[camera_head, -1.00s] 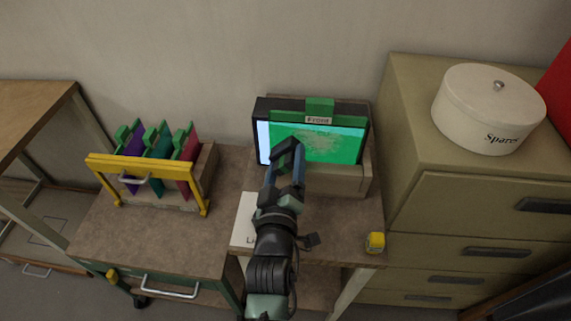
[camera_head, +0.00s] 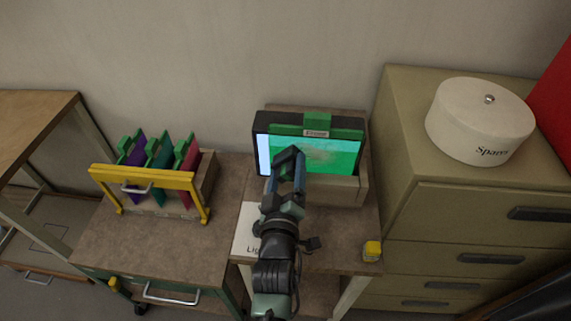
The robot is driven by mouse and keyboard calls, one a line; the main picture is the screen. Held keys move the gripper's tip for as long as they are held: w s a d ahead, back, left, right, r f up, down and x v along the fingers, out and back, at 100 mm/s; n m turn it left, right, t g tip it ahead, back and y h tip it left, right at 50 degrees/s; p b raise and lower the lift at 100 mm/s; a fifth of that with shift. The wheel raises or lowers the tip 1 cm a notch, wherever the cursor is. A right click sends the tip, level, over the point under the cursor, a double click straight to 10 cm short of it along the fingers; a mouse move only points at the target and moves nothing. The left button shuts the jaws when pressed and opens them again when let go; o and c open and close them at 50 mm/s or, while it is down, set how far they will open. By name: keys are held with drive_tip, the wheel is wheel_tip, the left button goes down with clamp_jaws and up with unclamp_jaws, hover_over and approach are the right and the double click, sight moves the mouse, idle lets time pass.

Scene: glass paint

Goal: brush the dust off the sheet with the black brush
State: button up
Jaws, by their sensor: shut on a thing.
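The green sheet (camera_head: 340,159) stands upright in a black-framed lit panel (camera_head: 262,125), under a green holder tab labelled "Front" (camera_head: 316,131). A faint greyish-pink dust patch (camera_head: 321,153) shows on its middle. My gripper (camera_head: 289,153) is in front of the sheet's lower left part and covers some of it. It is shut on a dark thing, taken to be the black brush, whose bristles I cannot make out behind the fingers. I cannot tell whether the brush touches the sheet.
A yellow-framed rack (camera_head: 150,178) with purple, teal and red sheets stands at left. A white paper (camera_head: 246,235) lies beside my arm. A yellow item (camera_head: 372,251) sits at the table's right edge. A white "Spares" tin (camera_head: 480,120) is on the cabinet (camera_head: 440,210) at right.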

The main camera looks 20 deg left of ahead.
drive_tip(key=shift+w+d+r+p, duration=0.3)
drive_tip(key=shift+d+p, duration=0.25)
drive_tip(key=shift+p, duration=1.3)
drive_tip(key=shift+d+p, duration=0.2)
drive_tip(key=shift+p, duration=0.55)
drive_tip(key=d+p, duration=0.1)
drive_tip(key=p, duration=0.3)
drive_tip(key=shift+w+d+f, duration=0.15)
drive_tip(key=shift+d, duration=0.25)
drive_tip(key=shift+w+d+p, duration=0.3)
drive_tip(key=shift+d+p, duration=0.15)
drive_tip(key=shift+d, duration=0.45)
drive_tip(key=shift+w+d+p, duration=0.25)
drive_tip(key=shift+d+p, duration=0.25)
drive_tip(key=shift+d, duration=0.35)
drive_tip(key=shift+w+d+p, duration=0.3)
drive_tip(key=shift+d+p, duration=0.15)
drive_tip(key=shift+d, duration=0.45)
drive_tip(key=shift+w+d, duration=0.25)
drive_tip(key=shift+d, duration=0.75)
drive_tip(key=shift+w+f, duration=0.1)
drive_tip(key=shift+f, duration=0.05)
drive_tip(key=shift+a, duration=0.1)
